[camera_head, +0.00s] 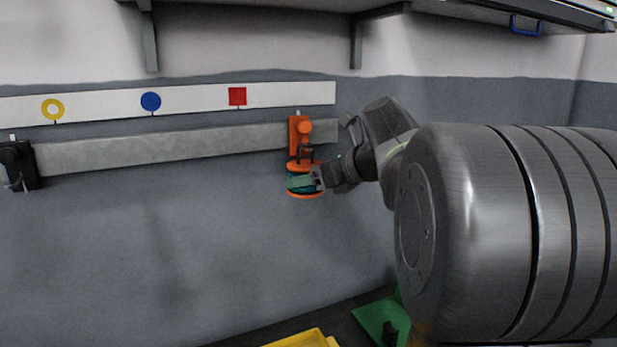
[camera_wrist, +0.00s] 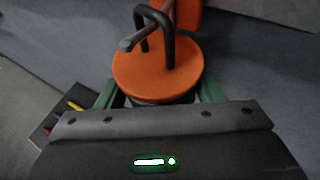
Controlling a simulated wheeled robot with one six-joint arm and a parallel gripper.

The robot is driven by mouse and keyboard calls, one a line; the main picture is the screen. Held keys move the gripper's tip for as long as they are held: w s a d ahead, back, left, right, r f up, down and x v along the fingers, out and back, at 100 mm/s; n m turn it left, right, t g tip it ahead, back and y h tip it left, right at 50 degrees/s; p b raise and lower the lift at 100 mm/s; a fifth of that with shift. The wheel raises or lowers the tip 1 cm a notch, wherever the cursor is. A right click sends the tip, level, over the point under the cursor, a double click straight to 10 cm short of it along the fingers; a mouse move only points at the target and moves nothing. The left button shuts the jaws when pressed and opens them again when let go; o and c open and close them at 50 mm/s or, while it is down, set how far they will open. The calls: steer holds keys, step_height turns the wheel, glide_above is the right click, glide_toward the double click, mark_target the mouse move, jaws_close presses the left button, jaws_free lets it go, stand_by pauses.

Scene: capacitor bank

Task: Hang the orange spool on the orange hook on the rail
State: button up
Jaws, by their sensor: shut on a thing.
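The orange spool (camera_head: 305,194) has orange flanges and a teal middle, and a black loop handle stands up from its top. In the wrist view its orange top (camera_wrist: 158,75) faces the camera. My gripper (camera_head: 304,182) is shut on the spool around its middle, just below the hook. The orange hook (camera_head: 300,135) is mounted at the right end of the grey rail (camera_head: 180,142). In the wrist view a dark peg of the hook (camera_wrist: 140,35) passes across the black loop (camera_wrist: 168,35). I cannot tell whether the loop rests on the peg.
A black hook (camera_head: 18,165) sits at the rail's left end. A white strip (camera_head: 200,98) above the rail bears yellow, blue and red markers. A green bin (camera_head: 375,313) and a yellow bin (camera_head: 305,339) lie below. The wall left of the spool is clear.

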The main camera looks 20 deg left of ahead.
steer(key=o, duration=1.2)
steer(key=b+v, duration=0.1)
steer(key=v, duration=1.3)
steer(key=shift+w+b, duration=0.1)
steer(key=shift+b, duration=0.2)
steer(key=shift+a, duration=0.1)
steer(key=p+x, duration=0.1)
steer(key=x, duration=1.3)
steer(key=shift+d+r, duration=0.15)
steer(key=shift+d, duration=0.05)
steer(key=shift+p, duration=0.35)
